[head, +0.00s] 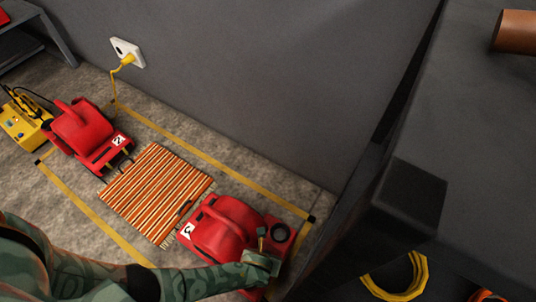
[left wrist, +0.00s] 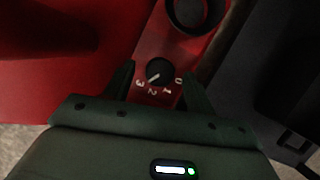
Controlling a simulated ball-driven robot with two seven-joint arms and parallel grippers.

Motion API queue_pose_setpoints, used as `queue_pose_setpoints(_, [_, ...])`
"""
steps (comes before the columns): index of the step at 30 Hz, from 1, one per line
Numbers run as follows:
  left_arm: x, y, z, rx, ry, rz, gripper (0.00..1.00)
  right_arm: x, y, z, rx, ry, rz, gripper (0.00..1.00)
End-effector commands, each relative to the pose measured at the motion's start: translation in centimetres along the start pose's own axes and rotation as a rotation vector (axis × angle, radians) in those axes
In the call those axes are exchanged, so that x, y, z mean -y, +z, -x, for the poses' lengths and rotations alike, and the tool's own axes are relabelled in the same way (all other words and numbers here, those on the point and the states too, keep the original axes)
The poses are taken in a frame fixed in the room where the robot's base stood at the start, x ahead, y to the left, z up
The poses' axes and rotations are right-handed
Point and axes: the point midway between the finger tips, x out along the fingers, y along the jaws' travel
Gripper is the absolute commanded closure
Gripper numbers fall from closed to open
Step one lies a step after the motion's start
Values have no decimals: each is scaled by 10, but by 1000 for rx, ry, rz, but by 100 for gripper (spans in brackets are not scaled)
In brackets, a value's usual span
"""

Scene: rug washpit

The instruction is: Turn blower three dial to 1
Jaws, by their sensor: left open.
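A red blower (head: 222,232) sits at the near right end of a striped rug; the number on its white label is too small to read. My left gripper (head: 263,243) is at this blower's right side. In the left wrist view, a black dial (left wrist: 159,71) sits on the red panel (left wrist: 150,45) with the marks 3, 2, 1 and 0 around it. Its white pointer line slants to the lower left, toward the 2 and 3 marks. My left gripper (left wrist: 157,72) is open, with one finger on each side of the dial; contact cannot be told. My right gripper is not in view.
A second red blower (head: 80,130) stands beyond the striped rug (head: 155,193), beside a yellow device (head: 24,122). A yellow cord (head: 114,88) hangs from a wall socket (head: 127,52). Dark structures stand at the right, with a yellow coil (head: 400,290) low down.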

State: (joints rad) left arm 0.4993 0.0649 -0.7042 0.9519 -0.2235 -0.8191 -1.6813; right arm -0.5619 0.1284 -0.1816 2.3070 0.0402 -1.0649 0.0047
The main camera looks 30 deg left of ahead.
Motion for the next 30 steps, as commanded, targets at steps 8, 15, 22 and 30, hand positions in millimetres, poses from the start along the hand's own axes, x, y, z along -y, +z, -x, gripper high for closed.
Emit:
queue_pose_setpoints(8, [0,1,-5,2,-1,1,45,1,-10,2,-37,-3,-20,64])
queue_pose_setpoints(15, [0,1,-5,2,-1,1,78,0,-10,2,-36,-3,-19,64])
queue_pose_setpoints(22, [1,1,-5,1,0,4,89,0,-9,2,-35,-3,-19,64])
queue_pose_setpoints(30, [2,1,-4,1,27,72,89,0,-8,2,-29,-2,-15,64])
